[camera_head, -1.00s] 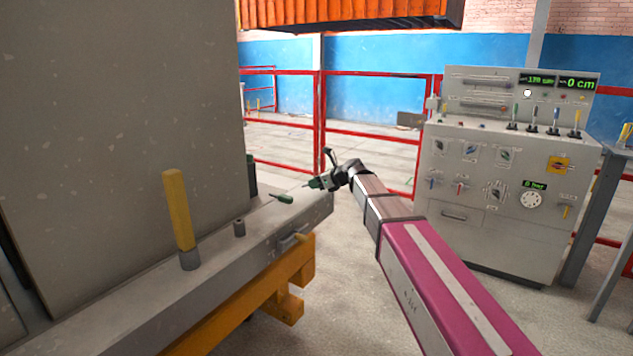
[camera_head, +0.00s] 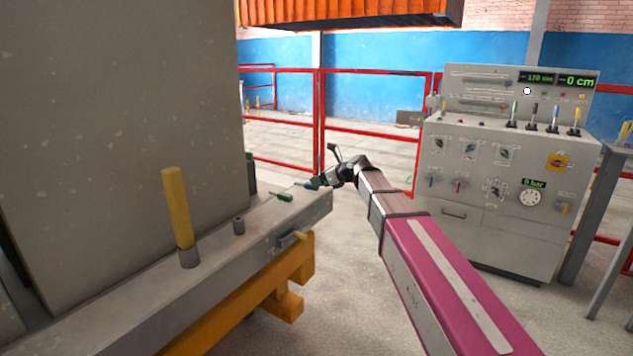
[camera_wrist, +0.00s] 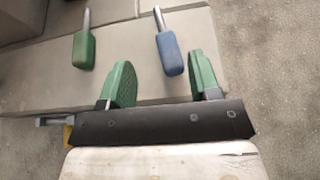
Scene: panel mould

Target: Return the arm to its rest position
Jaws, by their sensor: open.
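My gripper (camera_head: 322,174) is at the end of my outstretched arm, near the far right end of the grey beam, in the head view. In the wrist view my gripper (camera_wrist: 163,72) shows two green fingers spread apart, with nothing held between them. A blue-handled tool (camera_wrist: 170,54) lies on the grey surface just beyond the fingers, apart from them. A green-handled tool (camera_wrist: 84,49) lies left of it. In the head view the blue handle (camera_head: 312,184) is small beside my gripper, and the green handle (camera_head: 285,197) lies left of it.
A control console (camera_head: 490,200) stands right of my arm. Red railings (camera_head: 372,134) stand behind. Open floor lies between beam and console.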

